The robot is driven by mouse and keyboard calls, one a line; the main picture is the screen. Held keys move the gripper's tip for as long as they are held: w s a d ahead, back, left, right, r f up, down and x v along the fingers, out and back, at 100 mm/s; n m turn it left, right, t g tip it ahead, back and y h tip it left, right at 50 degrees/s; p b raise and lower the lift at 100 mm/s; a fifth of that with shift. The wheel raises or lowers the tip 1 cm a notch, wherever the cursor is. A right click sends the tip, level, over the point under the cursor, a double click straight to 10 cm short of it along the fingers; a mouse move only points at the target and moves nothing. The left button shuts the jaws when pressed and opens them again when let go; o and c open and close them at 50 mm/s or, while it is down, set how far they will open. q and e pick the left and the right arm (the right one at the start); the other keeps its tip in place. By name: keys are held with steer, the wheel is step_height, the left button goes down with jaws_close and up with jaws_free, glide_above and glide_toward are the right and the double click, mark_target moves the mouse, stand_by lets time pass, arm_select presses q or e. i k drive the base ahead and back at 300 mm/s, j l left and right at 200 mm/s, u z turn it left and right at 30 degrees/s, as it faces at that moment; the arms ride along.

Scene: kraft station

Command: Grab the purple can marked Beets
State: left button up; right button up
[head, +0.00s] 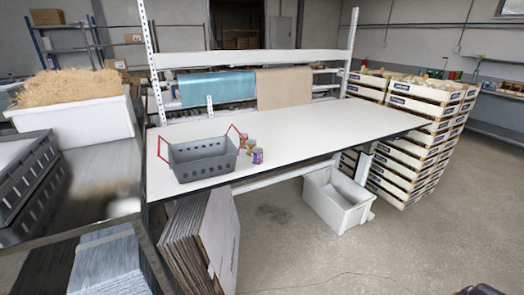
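A small can with a purple label (257,156) stands upright on the white worktable (330,110), just right of the grey basket. Its lettering is too small to read. Two other cans stand close behind it, one with a reddish-brown label (250,145) and one (242,141) at the basket's edge. Neither of my grippers shows clearly. Only a small dark piece, possibly of my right arm, shows at the bottom right edge.
A grey basket (203,160) with red handles stands left of the cans. The table right of them is bare. Flattened cardboard (200,240) leans below the front edge, and a white bin (337,198) is under the table. Stacked crates (410,150) stand at the right.

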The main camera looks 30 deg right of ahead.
mark_target(257, 152)
steer(key=i+l, duration=0.1)
steer(key=l, duration=0.3)
steer(key=i+l, duration=0.1)
steer(key=l, duration=0.3)
steer(key=i+l, duration=0.1)
steer(key=l, duration=0.35)
steer(key=i+l, duration=0.1)
steer(key=l, duration=0.3)
steer(key=i+l, duration=0.1)
steer(key=l, duration=0.3)
